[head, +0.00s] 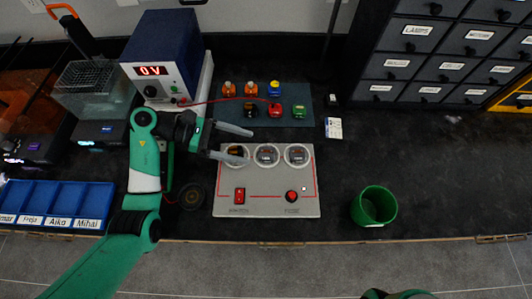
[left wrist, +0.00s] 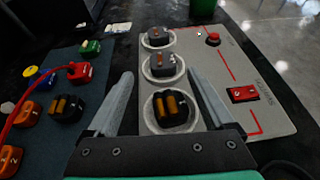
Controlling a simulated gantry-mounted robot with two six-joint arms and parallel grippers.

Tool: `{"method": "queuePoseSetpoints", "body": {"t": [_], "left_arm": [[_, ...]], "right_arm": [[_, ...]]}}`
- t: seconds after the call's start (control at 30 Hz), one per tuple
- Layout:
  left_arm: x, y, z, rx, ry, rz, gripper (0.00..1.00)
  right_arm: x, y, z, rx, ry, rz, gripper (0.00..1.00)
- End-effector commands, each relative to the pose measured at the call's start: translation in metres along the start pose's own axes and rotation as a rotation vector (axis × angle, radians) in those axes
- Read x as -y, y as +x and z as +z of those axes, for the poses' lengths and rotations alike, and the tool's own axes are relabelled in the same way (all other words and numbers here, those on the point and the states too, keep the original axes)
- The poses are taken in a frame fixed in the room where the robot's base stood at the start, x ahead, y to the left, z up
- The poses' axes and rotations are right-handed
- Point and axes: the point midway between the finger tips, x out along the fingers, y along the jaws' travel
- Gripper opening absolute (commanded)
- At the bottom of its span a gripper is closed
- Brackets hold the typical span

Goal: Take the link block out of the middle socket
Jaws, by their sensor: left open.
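The grey socket board (head: 265,205) has a row of three round sockets. The middle socket holds a dark block, the link block (head: 266,155), which also shows in the left wrist view (left wrist: 160,66). The left socket holds a block with orange-brown cylinders (left wrist: 170,108); the right one holds another dark block (head: 297,154). My left gripper (head: 249,147) is open and empty. Its fingers reach over the left socket, pointing toward the middle one; in the left wrist view the fingers (left wrist: 160,75) stand apart on either side of the row. My right gripper is not seen.
A blue-grey mat (head: 315,112) behind the board carries several coloured blocks, with a red lead running to the power supply (head: 160,55). A green cup (head: 374,206) stands at right. The board has a red switch (head: 239,195) and button (head: 291,196). The table right of the board is mostly clear.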

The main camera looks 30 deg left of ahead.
Motion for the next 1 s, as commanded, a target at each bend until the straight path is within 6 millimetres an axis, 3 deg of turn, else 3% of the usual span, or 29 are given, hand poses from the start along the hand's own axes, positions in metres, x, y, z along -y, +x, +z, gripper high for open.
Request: {"method": "queuePoseSetpoints", "body": {"t": [0.2,0.47,0.57,0.9,0.97,1.0], "left_arm": [[0.005,0.038,-0.003,0.0,0.002,-0.004,0.86],[0.004,0.043,0.0,0.001,0.001,0.0,0.86],[0.004,0.043,0.0,0.001,0.001,-0.001,0.72],[0.004,0.042,0.0,0.0,0.001,-0.001,0.11],[0.004,0.042,0.0,0.0,0.001,-0.001,0.0],[0.004,0.042,0.0,0.001,0.001,-0.001,0.0]], "right_arm": [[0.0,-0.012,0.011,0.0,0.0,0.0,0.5],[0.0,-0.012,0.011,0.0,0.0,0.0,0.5],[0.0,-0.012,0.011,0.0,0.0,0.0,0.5],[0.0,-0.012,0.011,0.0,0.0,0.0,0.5],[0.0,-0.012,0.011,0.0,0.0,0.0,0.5],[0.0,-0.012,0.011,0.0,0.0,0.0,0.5]]}}
